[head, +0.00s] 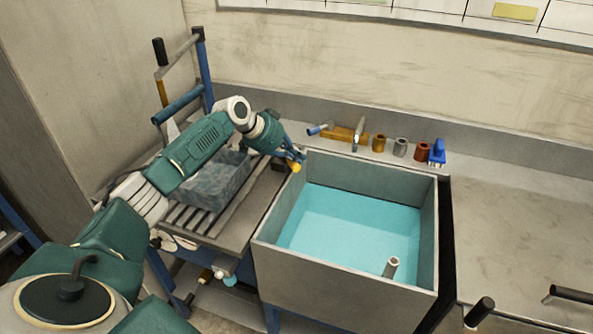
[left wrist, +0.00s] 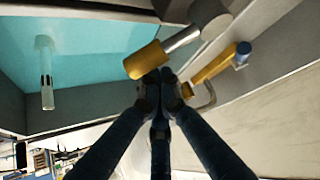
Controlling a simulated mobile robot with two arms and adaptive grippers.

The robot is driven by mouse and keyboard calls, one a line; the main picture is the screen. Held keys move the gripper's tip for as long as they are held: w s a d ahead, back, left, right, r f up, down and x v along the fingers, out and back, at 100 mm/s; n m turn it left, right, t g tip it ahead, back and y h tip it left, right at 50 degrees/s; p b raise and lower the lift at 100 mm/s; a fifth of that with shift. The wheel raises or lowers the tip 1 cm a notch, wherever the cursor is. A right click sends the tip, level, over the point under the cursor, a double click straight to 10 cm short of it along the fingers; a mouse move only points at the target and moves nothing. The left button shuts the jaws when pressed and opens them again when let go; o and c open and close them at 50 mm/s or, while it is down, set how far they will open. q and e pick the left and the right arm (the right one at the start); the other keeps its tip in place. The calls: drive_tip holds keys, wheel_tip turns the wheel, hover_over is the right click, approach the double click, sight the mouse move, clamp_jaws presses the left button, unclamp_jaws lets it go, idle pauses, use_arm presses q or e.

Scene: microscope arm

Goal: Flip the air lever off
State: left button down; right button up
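The air lever, with a yellow cylinder grip (head: 294,167) at the left rear corner of the sink, shows in the head view just below my left gripper (head: 297,155). In the left wrist view, the yellow grip (left wrist: 145,61) sits on a short metal rod (left wrist: 182,38) that runs up to a grey round part. My left gripper's dark fingertips (left wrist: 161,82) are drawn together just below the grip, without the grip between them. They look very close to it; I cannot tell whether they touch. My right gripper is not in view.
The sink (head: 345,288) holds turquoise water and a pale upright pipe (head: 391,267).

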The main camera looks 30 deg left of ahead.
sight(290, 164)
use_arm(q)
drive_tip(key=m+b, duration=0.1)
drive_tip(key=h+b, duration=0.1)
drive_tip(key=s+m+g+b, duration=0.1)
drive_tip(key=shift+s+a+f+m+h, duration=0.1)
drive_tip(key=shift+a+f+m+h, duration=0.2)
drive_tip(key=shift+s+a+m+g+h+b, duration=0.2)
drive_tip(key=shift+s+m+g+h+b, duration=0.1)
drive_tip(key=shift+m+g+b, duration=0.25)
drive_tip(key=shift+s+a+m, duration=0.15)
drive_tip(key=shift+s+m, duration=0.1)
drive_tip(key=shift+s+a+r+b, duration=0.1)
drive_tip(key=shift+s+a+b, duration=0.35)
drive_tip(key=shift+s+a, duration=0.1)
drive_tip(key=shift+s+a+r, duration=0.1)
drive_tip(key=shift+s+a, duration=0.55)
drive_tip(key=shift+a, duration=0.35)
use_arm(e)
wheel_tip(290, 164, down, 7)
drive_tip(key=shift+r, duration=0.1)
